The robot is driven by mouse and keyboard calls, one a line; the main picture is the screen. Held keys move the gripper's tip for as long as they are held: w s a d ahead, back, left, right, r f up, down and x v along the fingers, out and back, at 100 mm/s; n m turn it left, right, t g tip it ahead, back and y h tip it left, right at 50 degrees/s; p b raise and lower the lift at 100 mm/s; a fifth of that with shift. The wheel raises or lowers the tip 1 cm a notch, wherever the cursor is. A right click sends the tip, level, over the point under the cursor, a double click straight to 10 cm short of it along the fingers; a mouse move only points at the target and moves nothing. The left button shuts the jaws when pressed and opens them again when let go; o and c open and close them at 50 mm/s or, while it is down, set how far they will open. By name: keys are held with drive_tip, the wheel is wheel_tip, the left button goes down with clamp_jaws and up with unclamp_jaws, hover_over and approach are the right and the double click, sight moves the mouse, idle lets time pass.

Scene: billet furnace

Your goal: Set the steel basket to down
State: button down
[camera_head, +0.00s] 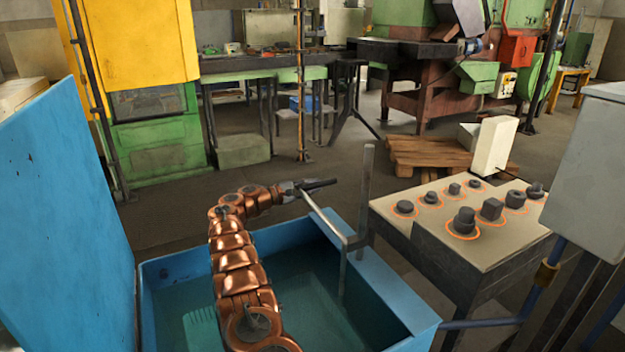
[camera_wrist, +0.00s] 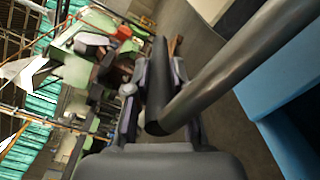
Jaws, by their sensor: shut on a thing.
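My gripper (camera_head: 314,186) is shut on the end of a grey metal bar (camera_head: 327,216) above the blue tank (camera_head: 395,290). The bar slopes down to the right to a joint at an upright grey post (camera_head: 366,195) by the tank's far right rim. A thin rod (camera_head: 343,272) hangs from near that joint into the tank. A pale ribbed shape (camera_head: 201,328) shows low in the greenish liquid; I cannot tell if it is the steel basket. My arm hides part of the tank. In the wrist view the bar (camera_wrist: 220,75) runs between my gripper's fingers (camera_wrist: 160,85).
A table (camera_head: 410,228) with several dark parts, some ringed in glowing orange, stands right of the tank. A grey cabinet (camera_head: 592,180) is at far right. A blue panel (camera_head: 60,220) rises at left. A pallet (camera_head: 430,155) lies behind on open floor.

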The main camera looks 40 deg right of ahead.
drive_tip(key=shift+f, duration=0.3)
drive_tip(key=c, duration=1.5)
unclamp_jaws()
drive_tip(key=o, duration=0.5)
drive_tip(key=shift+r, duration=0.15)
drive_tip(key=shift+a, duration=0.1)
drive_tip(key=v, duration=1.2)
